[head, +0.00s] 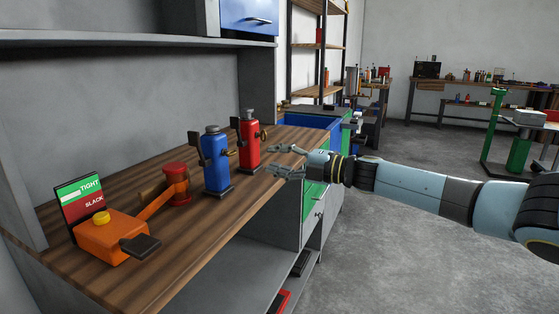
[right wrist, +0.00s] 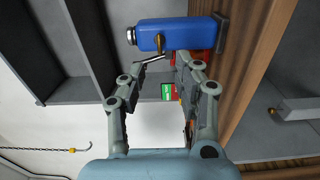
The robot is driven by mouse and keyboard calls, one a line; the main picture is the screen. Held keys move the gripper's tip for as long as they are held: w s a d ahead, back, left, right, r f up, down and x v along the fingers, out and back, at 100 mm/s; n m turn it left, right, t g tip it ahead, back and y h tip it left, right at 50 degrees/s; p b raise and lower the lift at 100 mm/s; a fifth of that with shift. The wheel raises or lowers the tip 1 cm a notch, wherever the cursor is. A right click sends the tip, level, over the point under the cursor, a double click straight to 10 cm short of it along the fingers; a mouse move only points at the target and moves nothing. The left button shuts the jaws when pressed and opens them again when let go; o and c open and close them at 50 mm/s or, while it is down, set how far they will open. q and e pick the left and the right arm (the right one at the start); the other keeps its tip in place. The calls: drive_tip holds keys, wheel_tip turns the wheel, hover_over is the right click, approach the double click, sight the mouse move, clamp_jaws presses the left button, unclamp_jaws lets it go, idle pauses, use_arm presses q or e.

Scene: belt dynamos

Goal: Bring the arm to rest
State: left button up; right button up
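My right gripper (head: 272,160) reaches in from the right at the bench's front edge, open and empty. It is right of the blue dynamo (head: 215,166) and near the red dynamo (head: 249,142), apart from both in the head view. Both dynamos stand upright on the wooden bench. In the right wrist view the open fingers (right wrist: 165,72) point toward the blue dynamo (right wrist: 180,36), with nothing seen between them. My left gripper is not in view.
An orange tension device (head: 112,238) with a TIGHT/SLACK sign (head: 80,200) and a red round piece (head: 176,184) are on the bench (head: 200,255) at left. A blue bin (head: 310,121) lies beyond.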

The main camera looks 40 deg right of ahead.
drive_tip(key=shift+s, duration=0.25)
drive_tip(key=shift+f, duration=0.1)
idle(0.3)
